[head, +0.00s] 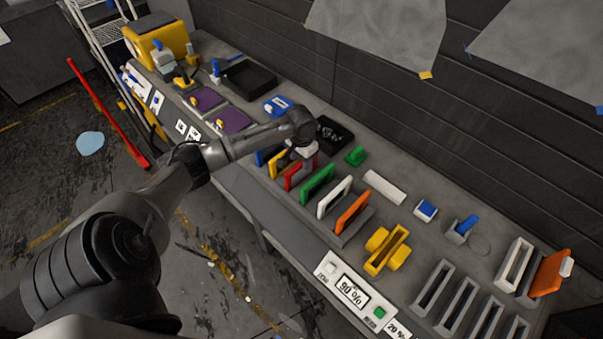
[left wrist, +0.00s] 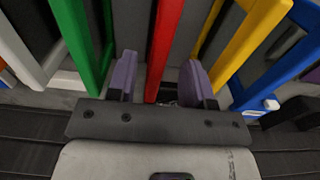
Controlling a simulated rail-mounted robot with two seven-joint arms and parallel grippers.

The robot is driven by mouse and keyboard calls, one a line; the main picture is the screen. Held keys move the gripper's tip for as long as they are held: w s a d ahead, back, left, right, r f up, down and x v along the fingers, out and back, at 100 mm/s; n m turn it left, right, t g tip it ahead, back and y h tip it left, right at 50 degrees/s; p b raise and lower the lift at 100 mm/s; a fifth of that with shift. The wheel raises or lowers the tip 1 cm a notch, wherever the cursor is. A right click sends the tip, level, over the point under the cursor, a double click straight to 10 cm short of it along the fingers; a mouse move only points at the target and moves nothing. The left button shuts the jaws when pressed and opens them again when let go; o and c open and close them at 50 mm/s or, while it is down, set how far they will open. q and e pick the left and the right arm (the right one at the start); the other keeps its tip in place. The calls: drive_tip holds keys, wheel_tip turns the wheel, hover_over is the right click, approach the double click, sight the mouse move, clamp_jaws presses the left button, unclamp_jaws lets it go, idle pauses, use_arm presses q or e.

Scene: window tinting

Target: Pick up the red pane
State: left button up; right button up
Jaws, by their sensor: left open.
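The red pane (head: 292,180) stands upright in a row of coloured panes in a grey rack on the bench, between the yellow pane (head: 277,164) and the green pane (head: 318,184). My left gripper (head: 302,156) is above the red pane and partly hides it. In the left wrist view, the red pane (left wrist: 164,40) runs between the two fingers of my left gripper (left wrist: 158,82). The fingers are open, with a gap visible on either side of the pane. The green pane (left wrist: 82,40) and the yellow pane (left wrist: 248,45) flank the fingers. My right gripper is not in view.
The white pane (head: 335,197) and orange pane (head: 353,213) stand farther along the rack. A black tray (head: 334,135), a green object (head: 356,156) and a white roll (head: 384,187) lie behind it. A yellow holder (head: 387,250) and grey slotted racks (head: 433,288) are to the right.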

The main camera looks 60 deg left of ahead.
sight(301, 169)
use_arm(q)
drive_tip(key=shift+s+d+f, duration=0.15)
drive_tip(key=shift+f, duration=2.4)
drive_tip(key=shift+c, duration=0.2)
clamp_jaws()
